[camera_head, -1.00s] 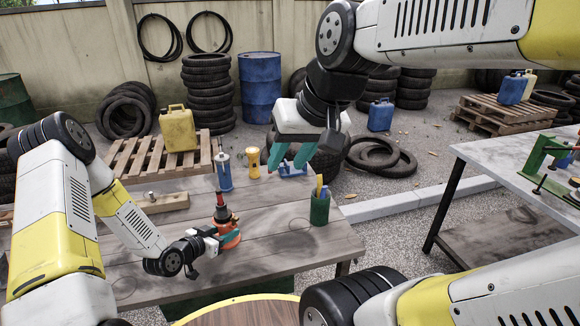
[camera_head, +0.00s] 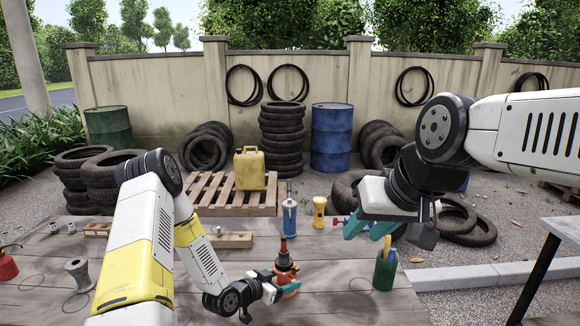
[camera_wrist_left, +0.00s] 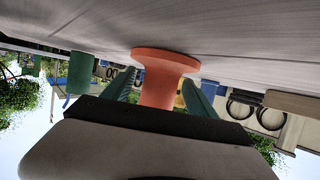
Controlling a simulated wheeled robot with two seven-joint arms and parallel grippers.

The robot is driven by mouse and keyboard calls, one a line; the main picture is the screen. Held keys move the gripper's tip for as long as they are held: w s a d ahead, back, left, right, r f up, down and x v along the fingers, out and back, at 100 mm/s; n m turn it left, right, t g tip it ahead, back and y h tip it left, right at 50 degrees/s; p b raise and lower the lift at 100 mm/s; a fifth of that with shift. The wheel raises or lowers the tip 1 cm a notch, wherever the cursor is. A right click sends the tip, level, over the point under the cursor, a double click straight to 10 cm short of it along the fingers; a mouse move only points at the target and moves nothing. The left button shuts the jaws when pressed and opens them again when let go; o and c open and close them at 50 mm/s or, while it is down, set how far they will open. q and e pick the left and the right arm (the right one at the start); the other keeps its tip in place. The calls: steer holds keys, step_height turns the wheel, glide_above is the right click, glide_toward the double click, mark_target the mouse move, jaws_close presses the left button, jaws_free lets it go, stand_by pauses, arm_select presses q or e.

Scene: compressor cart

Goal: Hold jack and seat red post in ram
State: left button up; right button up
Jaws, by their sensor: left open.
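The orange jack (camera_head: 290,291) stands upright on the wooden bench. A dark piece with the red post (camera_head: 284,243) on top rises from it; how deep the post sits in the ram is too small to tell. My left gripper (camera_head: 284,284) is at the jack's body, open, with its teal fingers on either side. The left wrist view shows the jack (camera_wrist_left: 163,75) upside down between the fingers; contact is unclear.
A green cup (camera_head: 383,272) with pens stands right of the jack. A blue bottle (camera_head: 289,217), a yellow flashlight (camera_head: 319,212) and a wooden block (camera_head: 231,239) stand behind it. A grey spool (camera_head: 79,274) is at left. The bench front around the jack is bare.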

arm_select(q)
steer(key=v, duration=1.1)
steer(key=shift+s+a+r, duration=0.1)
steer(key=shift+s+a, duration=0.05)
steer(key=shift+a+r, duration=0.2)
steer(key=w+a+r+n+g+y, duration=0.15)
steer(key=a+r+y, duration=0.3)
steer(key=r, duration=0.45)
steer(key=a+r+n+y, duration=0.2)
steer(key=a+r+y, duration=0.2)
steer(key=a+r, duration=0.3)
steer(key=s+d+r+n+g, duration=0.1)
steer(key=s+d+r+n, duration=0.1)
steer(key=s+r, duration=0.6)
steer(key=s+d+r+n+g+h, duration=0.1)
steer(key=s+d+r+n, duration=0.2)
steer(key=s+r, duration=0.5)
steer(key=s, duration=0.4)
steer(key=shift+s+r, duration=0.25)
steer(key=shift+r, duration=0.1)
steer(key=shift+d, duration=0.1)
